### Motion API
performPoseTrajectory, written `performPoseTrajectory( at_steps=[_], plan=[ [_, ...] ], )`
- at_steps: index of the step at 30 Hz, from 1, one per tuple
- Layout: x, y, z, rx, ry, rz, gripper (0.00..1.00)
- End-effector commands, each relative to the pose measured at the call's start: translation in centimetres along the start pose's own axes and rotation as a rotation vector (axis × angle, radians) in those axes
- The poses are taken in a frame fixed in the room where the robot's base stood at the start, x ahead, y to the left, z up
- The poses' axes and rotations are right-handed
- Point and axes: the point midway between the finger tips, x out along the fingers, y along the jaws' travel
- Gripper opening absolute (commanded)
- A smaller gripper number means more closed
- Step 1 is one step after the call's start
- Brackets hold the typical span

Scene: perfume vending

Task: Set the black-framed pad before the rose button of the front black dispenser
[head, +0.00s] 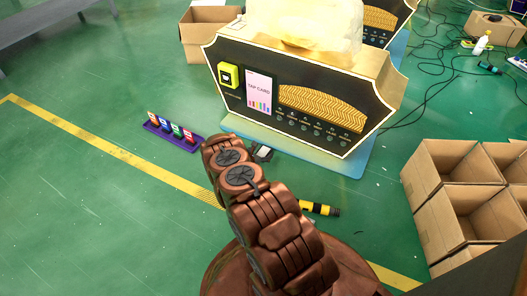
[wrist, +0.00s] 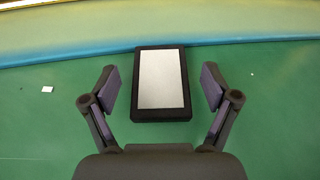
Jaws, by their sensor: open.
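The black-framed pad (wrist: 161,84), with a pale grey face, lies flat on the green floor in the wrist view. Its far edge is at the blue-yellow base edge. My gripper (wrist: 157,87) is open, its two fingers on either side of the pad, with a gap on each side. In the head view, a small part of the pad (head: 263,153) shows past my brown arm, which hides my gripper. The front black dispenser (head: 232,99) stands just beyond, with a row of small buttons (head: 317,132) under a gold panel. The button labels are too small to read.
A purple rack (head: 157,129) with several coloured items stands left of my arm. A yellow-black cylinder (head: 321,208) lies to the right. Open cardboard boxes (head: 437,160) stand at the right. A second dispenser (head: 404,8) is behind.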

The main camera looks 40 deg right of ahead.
Motion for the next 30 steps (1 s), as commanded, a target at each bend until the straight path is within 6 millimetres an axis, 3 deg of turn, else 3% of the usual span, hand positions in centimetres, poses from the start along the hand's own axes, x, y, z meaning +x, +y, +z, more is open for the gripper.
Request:
performPoseTrajectory(
  at_steps=[12,22,26,30],
  plan=[
    [-8.0,0.1,0.5,-0.001,-0.003,0.002,0.87],
    [-10.5,0.0,0.6,0.007,-0.005,-0.006,0.87],
    [-11.0,0.4,3.0,0.049,-0.018,-0.035,0.87],
    [-12.2,0.5,7.1,0.126,-0.037,-0.095,0.87]
  ],
)
